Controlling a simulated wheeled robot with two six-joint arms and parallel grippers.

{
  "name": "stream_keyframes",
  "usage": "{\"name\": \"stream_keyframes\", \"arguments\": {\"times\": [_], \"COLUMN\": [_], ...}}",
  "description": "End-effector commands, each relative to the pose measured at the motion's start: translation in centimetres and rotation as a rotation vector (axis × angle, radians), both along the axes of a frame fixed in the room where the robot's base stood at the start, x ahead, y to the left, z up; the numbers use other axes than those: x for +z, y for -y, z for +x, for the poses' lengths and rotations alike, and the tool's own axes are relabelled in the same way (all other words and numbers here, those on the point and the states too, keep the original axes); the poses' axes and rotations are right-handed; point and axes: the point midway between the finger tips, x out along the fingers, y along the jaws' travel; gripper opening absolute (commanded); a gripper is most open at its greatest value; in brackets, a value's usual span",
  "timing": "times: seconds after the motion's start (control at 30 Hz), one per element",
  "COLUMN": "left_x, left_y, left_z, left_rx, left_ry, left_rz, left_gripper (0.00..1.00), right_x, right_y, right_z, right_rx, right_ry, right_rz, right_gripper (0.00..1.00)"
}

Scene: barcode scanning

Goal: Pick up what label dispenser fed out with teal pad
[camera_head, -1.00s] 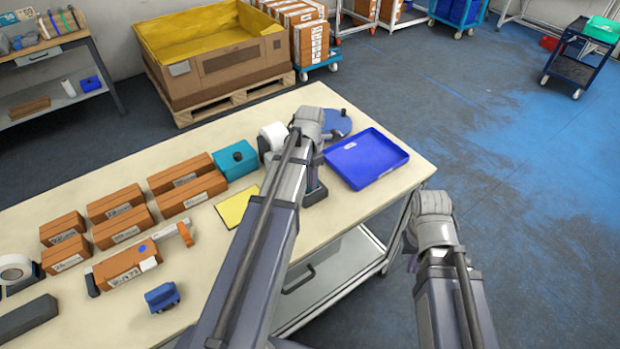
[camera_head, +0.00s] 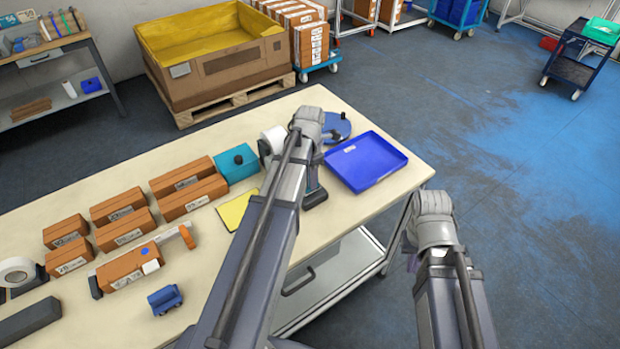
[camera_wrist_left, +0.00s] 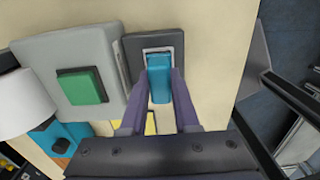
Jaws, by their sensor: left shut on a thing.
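In the left wrist view my left gripper (camera_wrist_left: 160,76) is shut on a teal-blue block (camera_wrist_left: 160,90). The block sits at a white-rimmed slot in a dark square holder (camera_wrist_left: 134,46); I cannot tell whether it is clear of it. Beside it is a grey device (camera_wrist_left: 45,48) with a green square pad (camera_wrist_left: 84,87), next to a white roll (camera_wrist_left: 24,104). In the head view my left arm hides most of these; the white roll (camera_head: 273,138) and a dark base (camera_head: 315,199) show beside it. My right gripper is mostly hidden behind its wrist, off the table's right edge.
A teal box with a black knob (camera_head: 236,162), a yellow sheet (camera_head: 234,210) and several brown boxes (camera_head: 118,209) lie left of my left arm. A blue tray (camera_head: 366,160) and a round blue item (camera_head: 337,127) are right of it.

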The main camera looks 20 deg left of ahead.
Motion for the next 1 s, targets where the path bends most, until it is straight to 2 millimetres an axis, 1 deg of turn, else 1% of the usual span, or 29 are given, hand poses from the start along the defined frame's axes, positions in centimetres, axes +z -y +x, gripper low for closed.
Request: {"name": "stream_keyframes", "arguments": {"times": [0.03, 0.6, 0.7, 1.0], "left_x": [0.9, 5.2, 5.4, 5.3], "left_y": [0.0, 0.0, 0.0, 0.0], "left_z": [0.0, 0.1, 0.1, 0.1], "left_rx": [0.000, 0.000, 0.000, 0.000], "left_ry": [0.000, 0.001, 0.001, 0.001], "left_rz": [0.000, 0.000, 0.000, 0.000], "left_gripper": [0.00, 0.00, 0.00, 0.00], "right_x": [0.9, 5.2, 5.4, 5.3], "right_y": [0.0, 0.0, 0.0, 0.0], "right_z": [0.0, 0.0, 0.0, 0.0], "right_rx": [0.000, 0.002, 0.002, 0.002], "right_ry": [0.000, 0.000, 0.000, 0.000], "right_rz": [0.000, 0.000, 0.000, 0.000], "right_gripper": [0.00, 0.00, 0.00, 0.00]}}
